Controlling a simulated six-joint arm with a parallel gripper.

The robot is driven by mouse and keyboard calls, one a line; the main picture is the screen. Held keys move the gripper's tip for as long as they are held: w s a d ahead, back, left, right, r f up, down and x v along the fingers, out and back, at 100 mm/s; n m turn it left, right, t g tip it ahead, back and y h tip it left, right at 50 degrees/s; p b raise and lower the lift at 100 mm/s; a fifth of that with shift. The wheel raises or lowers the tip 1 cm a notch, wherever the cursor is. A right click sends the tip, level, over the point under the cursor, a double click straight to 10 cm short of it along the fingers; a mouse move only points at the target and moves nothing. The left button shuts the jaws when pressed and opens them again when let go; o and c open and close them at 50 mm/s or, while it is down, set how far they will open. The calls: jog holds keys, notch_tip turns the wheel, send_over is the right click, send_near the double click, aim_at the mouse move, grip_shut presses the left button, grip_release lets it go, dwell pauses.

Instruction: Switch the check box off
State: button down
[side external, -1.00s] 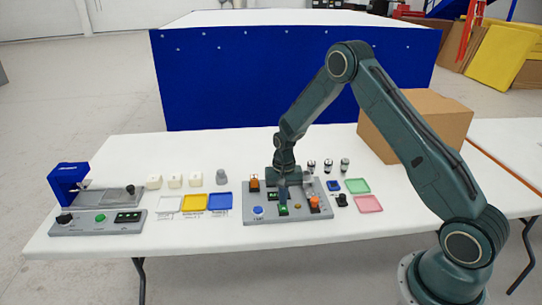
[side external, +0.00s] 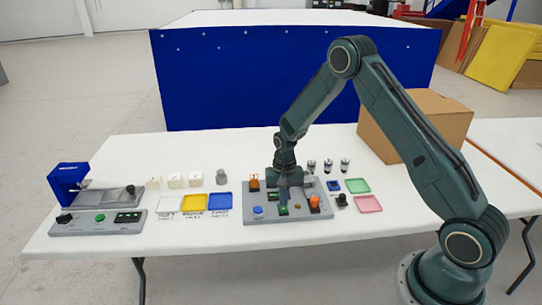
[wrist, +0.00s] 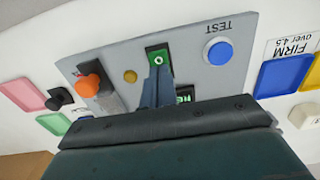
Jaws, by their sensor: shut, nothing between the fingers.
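The check box is a grey panel (side external: 322,191) on the white table, with a blue button (side external: 258,211), a green switch (side external: 283,210) and an orange knob (side external: 314,201). In the wrist view the blue button (wrist: 219,51) is beside the word TEST, and the green switch (wrist: 157,53) shows a small pale round mark. My gripper (wrist: 158,72) is shut and empty, its fingertips right at the near edge of the green switch. I cannot tell whether they touch it. My gripper (side external: 284,199) points down over the panel.
Yellow and blue trays (side external: 194,202) lie left of the panel, green and pink trays (side external: 368,203) right. A cardboard box (side external: 415,125) stands behind right.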

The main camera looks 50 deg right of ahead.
notch_tip(320, 180, up, 14)
jog(key=w+d, duration=0.1)
jog(key=shift+w+d+f, duration=0.2)
jog(key=shift+w+d, duration=0.05)
dwell(0.5)
